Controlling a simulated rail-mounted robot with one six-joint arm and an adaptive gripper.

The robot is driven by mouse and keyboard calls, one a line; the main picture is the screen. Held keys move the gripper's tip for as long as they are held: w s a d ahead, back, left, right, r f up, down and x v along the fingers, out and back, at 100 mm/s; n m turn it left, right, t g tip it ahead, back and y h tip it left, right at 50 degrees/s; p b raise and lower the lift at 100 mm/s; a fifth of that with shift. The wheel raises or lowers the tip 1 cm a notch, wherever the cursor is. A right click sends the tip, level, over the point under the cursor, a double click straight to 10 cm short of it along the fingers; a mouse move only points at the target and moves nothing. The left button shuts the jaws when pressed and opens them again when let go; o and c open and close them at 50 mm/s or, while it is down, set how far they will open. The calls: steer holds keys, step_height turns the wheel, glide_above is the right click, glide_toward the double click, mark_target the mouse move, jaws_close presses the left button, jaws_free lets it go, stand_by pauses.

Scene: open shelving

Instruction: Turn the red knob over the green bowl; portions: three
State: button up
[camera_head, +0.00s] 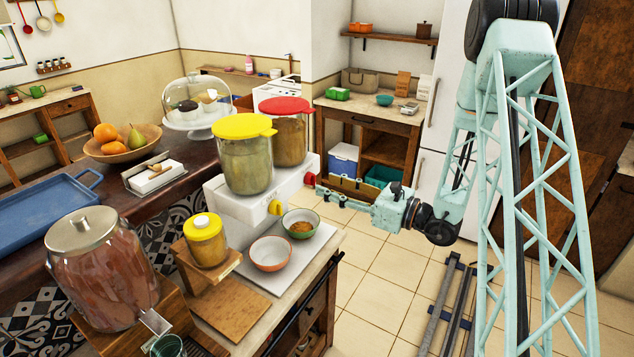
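The red knob (309,179) sits on the front of the white dispenser base, below the clear container with the red lid (287,106). The green bowl (300,223) stands on the pale tray below and a little left of the knob. It holds a golden-brown heap. My gripper (321,190) reaches in from the right, with its tips at or just beside the red knob. Whether it touches or grips the knob is too small to tell.
A yellow-lidded container (245,155) with a yellow knob (275,207) stands beside the red-lidded one. An orange-rimmed bowl (270,254) sits left of the green bowl. A yellow jar (205,241) stands on a wooden stand.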

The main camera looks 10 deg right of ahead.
mark_target(311, 179)
steer(key=shift+x, duration=2.5)
steer(key=shift+c, duration=0.2)
steer(key=c, duration=0.8)
